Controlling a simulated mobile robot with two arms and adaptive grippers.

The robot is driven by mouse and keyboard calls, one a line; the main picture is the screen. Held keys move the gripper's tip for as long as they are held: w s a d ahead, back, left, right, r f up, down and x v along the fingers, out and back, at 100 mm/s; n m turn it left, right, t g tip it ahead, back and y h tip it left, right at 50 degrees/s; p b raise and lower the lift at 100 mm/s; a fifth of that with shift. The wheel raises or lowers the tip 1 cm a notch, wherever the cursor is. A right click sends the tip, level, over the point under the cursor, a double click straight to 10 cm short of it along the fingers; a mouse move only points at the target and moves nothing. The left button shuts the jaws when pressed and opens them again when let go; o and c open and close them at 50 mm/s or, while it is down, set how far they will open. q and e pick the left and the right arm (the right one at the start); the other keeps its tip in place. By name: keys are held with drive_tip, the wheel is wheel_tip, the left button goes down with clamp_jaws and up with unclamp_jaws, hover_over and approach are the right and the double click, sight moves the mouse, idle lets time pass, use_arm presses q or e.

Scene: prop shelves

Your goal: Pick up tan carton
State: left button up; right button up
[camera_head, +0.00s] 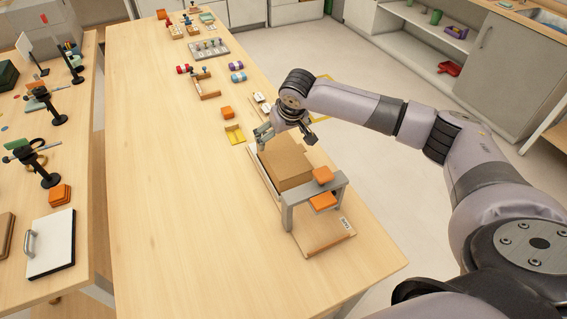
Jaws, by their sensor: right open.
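I cannot tell whether the fingers touch the carton. My left gripper is not in view.
The table (180,200) left of the carton is clear.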

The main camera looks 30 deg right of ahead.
sight(278, 145)
drive_tip(key=shift+w+f, duration=0.3)
drive_tip(key=shift+f, duration=0.65)
drive_tip(key=p+x, duration=0.1)
drive_tip(key=x, duration=0.3)
drive_tip(key=shift+a+f, duration=0.2)
drive_tip(key=shift+f, duration=0.05)
drive_tip(key=shift+w+f, duration=0.1)
drive_tip(key=shift+f, duration=0.15)
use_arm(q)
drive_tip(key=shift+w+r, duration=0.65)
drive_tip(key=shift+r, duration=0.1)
use_arm(e)
drive_tip(key=shift+c, duration=0.2)
drive_tip(key=shift+c, duration=0.8)
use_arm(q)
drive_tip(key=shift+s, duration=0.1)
use_arm(e)
drive_tip(key=shift+r, duration=0.1)
drive_tip(key=c, duration=0.8)
